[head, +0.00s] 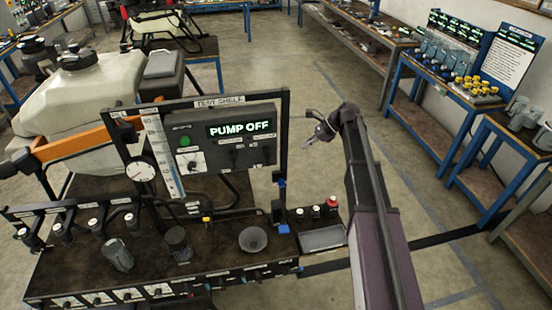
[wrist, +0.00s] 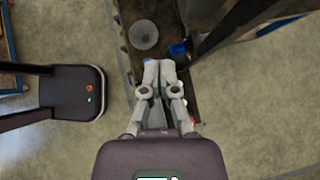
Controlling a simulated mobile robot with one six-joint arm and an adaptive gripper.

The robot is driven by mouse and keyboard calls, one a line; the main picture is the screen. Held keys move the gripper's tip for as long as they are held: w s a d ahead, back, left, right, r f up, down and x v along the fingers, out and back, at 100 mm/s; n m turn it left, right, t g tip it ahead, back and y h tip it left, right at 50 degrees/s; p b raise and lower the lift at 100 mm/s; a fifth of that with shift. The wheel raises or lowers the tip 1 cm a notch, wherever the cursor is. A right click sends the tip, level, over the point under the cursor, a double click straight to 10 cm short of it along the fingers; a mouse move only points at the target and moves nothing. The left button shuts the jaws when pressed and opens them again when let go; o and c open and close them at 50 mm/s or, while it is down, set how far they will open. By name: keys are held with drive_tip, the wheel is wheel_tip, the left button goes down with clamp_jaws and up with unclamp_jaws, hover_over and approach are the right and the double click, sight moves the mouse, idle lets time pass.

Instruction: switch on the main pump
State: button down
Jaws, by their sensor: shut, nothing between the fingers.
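The dark control box (head: 222,140) on the test rig has a lit display (head: 240,128) reading "PUMP OFF". A green round button or lamp (head: 184,141) is at its upper left, with a dark knob (head: 195,161) on a white plate below. Small dark switches (head: 236,157) with labels sit under the display; their positions are too small to tell. My gripper (head: 316,128) is shut and empty, in the air right of the box and apart from it. In the wrist view my gripper (wrist: 160,66) points toward the bench, with its fingertips together.
The rig bench (head: 75,270) carries a grey funnel (head: 253,239), a clear jar (head: 118,254), a dark cup (head: 178,243) and a grey tray (head: 323,238). A black upright frame (head: 284,140) stands between my gripper and the box. Open floor (head: 430,200) lies right.

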drive_tip(key=b, duration=0.7)
approach(269, 163)
drive_tip(key=d+f+x, duration=0.1)
drive_tip(key=x, duration=0.5)
drive_tip(key=shift+w+a+f, duration=0.1)
drive_tip(key=shift+w+a, duration=0.1)
drive_tip(key=shift+a, duration=0.55)
drive_tip(key=shift+d, duration=0.2)
drive_tip(key=shift+s+a, duration=0.1)
drive_tip(key=shift+a, duration=0.25)
drive_tip(key=shift+f+b, duration=0.1)
drive_tip(key=shift+b, duration=0.3)
